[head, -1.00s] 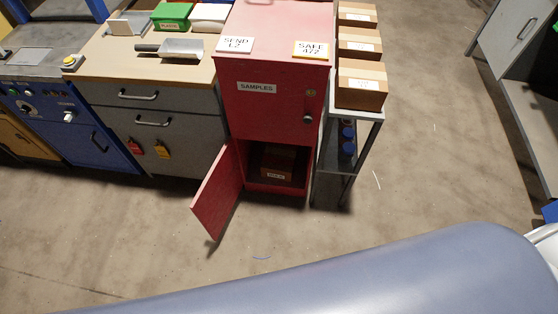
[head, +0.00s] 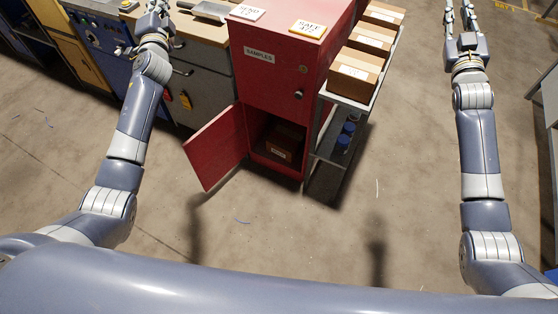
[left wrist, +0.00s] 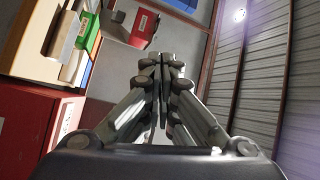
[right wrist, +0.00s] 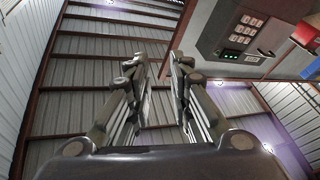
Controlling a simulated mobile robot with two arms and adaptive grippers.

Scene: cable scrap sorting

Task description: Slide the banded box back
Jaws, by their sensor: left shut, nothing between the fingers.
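A brown box (head: 279,151) with a small white label sits in the dark lower compartment of the red cabinet (head: 272,75). The cabinet's lower door (head: 214,147) stands open to the left. I cannot make out a band on this box. More brown boxes (head: 354,76) with pale tops stand in a row on the grey cart to the right. My left gripper (head: 156,14) is raised left of the cabinet; its fingers (left wrist: 162,70) are together and empty. My right gripper (head: 461,18) is raised to the right, beyond the cart; its fingers (right wrist: 160,75) are apart and empty.
Signs (head: 308,28) lie on the cabinet top. A grey cart (head: 325,140) with blue items on its lower shelf stands close against the cabinet's right side. A drawer bench (head: 190,75) stands to the left.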

